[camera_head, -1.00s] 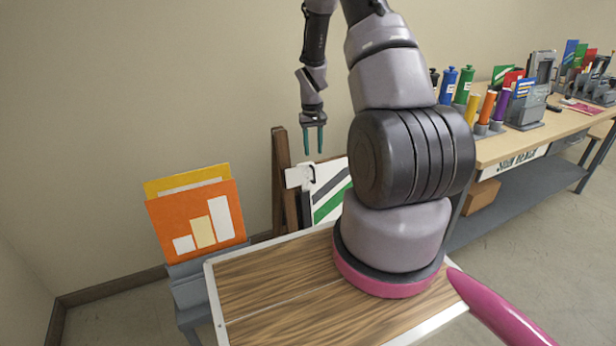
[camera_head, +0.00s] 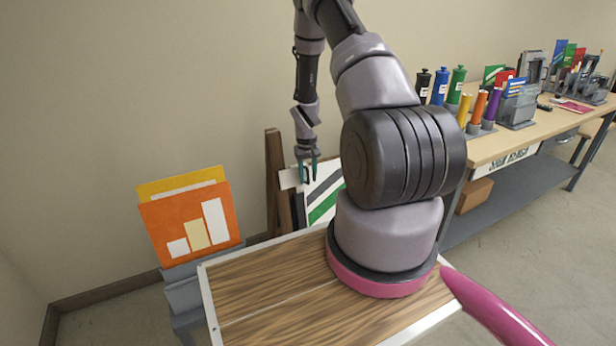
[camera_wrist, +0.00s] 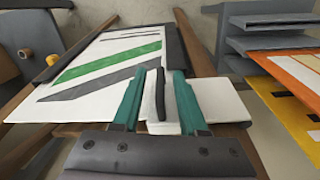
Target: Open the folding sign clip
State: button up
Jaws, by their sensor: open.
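The folding sign clip is a white plate (camera_wrist: 222,101) with a dark upright handle (camera_wrist: 160,92), at the top edge of a white sign board (camera_wrist: 120,62) with green and dark grey stripes. In the head view the clip's white plate (camera_head: 288,179) shows at the upper left of the sign board (camera_head: 325,188). My gripper (camera_head: 308,178) is at the clip, covering its handle there. In the wrist view my gripper (camera_wrist: 158,76) is open, with one teal finger on each side of the dark handle. Whether either finger touches it is unclear.
A wooden easel (camera_head: 273,175) holds the sign by the wall. An orange chart folder (camera_head: 190,220) stands in a grey rack (camera_head: 185,290) at left. A workbench (camera_head: 510,143) with bottles and holders stands at right.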

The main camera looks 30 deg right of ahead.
grip_shut()
dwell(1.4)
